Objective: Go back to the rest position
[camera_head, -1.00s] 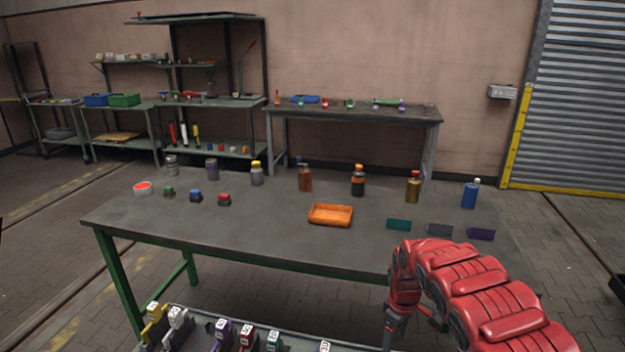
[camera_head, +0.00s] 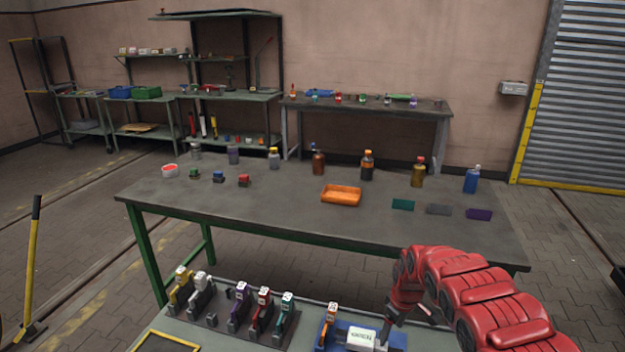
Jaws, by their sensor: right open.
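My right arm comes in red from the lower right. My right gripper (camera_head: 407,318) points down, open, beside the white labelled block (camera_head: 361,337) on the near bench at the bottom of the view. I see nothing held between its fingers. My left gripper is not in view.
A green-legged table (camera_head: 270,205) ahead carries an orange tray (camera_head: 341,196), several bottles, small jars and coloured plates. The near bench holds a rack of several coloured clamp-like tools (camera_head: 240,306). A yellow-and-black handle (camera_head: 33,262) stands at left. Floor between bench and table is clear.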

